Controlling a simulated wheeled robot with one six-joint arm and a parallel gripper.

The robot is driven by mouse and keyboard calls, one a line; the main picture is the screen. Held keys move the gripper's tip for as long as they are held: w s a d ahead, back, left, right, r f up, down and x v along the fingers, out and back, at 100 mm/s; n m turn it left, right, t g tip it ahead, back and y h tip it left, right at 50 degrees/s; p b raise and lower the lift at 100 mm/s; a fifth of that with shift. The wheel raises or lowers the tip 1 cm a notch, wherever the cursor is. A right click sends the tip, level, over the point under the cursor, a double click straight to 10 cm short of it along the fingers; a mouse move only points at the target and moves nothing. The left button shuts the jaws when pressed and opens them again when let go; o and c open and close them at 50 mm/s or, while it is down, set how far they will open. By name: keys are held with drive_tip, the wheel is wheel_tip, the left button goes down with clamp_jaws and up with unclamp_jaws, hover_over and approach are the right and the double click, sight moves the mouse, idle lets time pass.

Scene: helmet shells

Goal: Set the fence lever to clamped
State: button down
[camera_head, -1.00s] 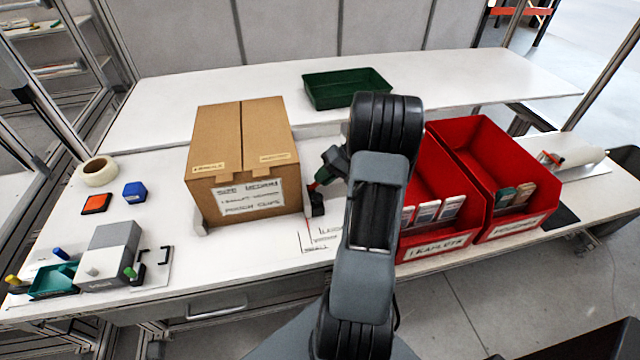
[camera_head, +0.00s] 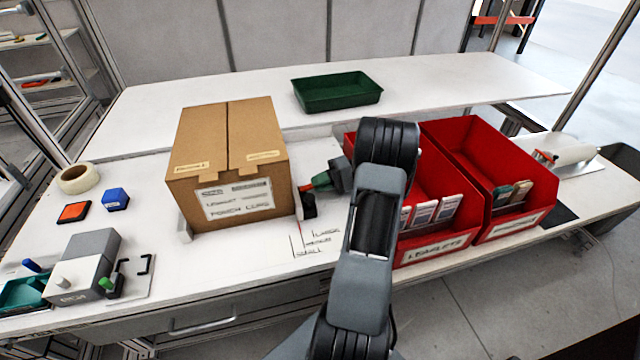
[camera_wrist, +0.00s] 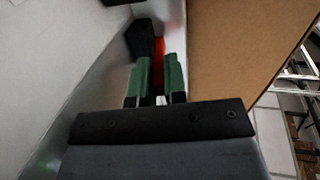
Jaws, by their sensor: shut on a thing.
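The red fence lever (camera_head: 304,187) stands out from a black clamp block (camera_head: 308,207) at the right side of the cardboard box. My gripper (camera_head: 315,181), with green fingers, comes in from the right and is shut on the lever. In the wrist view the red lever (camera_wrist: 159,47) shows between the two green fingers of my gripper (camera_wrist: 159,78), with the black block (camera_wrist: 139,38) beyond. Most of the lever is hidden by the fingers, so its exact setting is hard to read.
The cardboard box (camera_head: 228,150) stands close to the left of my gripper. Red bins (camera_head: 430,248) stand just right of my arm. Printed size marks (camera_head: 314,243) lie on the bench in front. A green tray (camera_head: 338,104) sits behind, and a grey block (camera_head: 80,275) at far left.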

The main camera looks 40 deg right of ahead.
idle(0.3)
drive_tip(key=c, duration=1.2)
unclamp_jaws()
drive_tip(key=shift+o, duration=0.2)
drive_tip(key=v, duration=1.4)
drive_tip(key=shift+o, duration=0.3)
drive_tip(key=shift+f, duration=0.1)
